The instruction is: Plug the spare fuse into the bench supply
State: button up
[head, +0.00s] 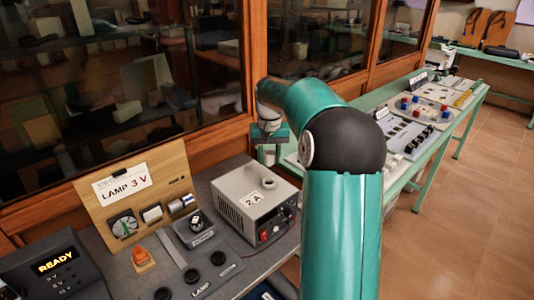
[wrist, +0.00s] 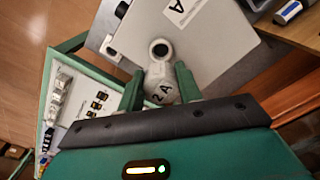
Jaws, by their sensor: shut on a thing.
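The bench supply (head: 250,208) is a grey box with a "2 A" label, standing on the dark bench. A round open socket (head: 268,183) rises from its top; it also shows in the wrist view (wrist: 160,48). In the wrist view, my gripper (wrist: 158,76) is shut on the spare fuse (wrist: 161,92), a pale cylinder marked "2 A". The fuse appears close to the socket there; I cannot tell whether they touch. In the head view, my gripper (head: 270,150) is above and behind the socket, with a gap between; the fuse is hard to make out there.
A wooden "LAMP 3 V" panel (head: 138,192) stands left of the supply, with a small switch box (head: 194,231) before it. A "READY" display (head: 55,268) is at far left. Glass cabinets (head: 120,90) line the back. Another exhibit table (head: 430,115) extends right.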

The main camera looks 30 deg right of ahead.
jog(key=shift+w+f, duration=0.15)
jog(key=shift+f, duration=0.35)
jog(key=shift+s+f, duration=0.2)
jog(key=shift+f, duration=2)
jog(key=shift+w+f, duration=0.1)
jog(key=shift+f, duration=1.05)
dwell(0.8)
jog(key=o, duration=1.5)
jog(key=shift+r, duration=0.1)
jog(key=shift+r, duration=3.45)
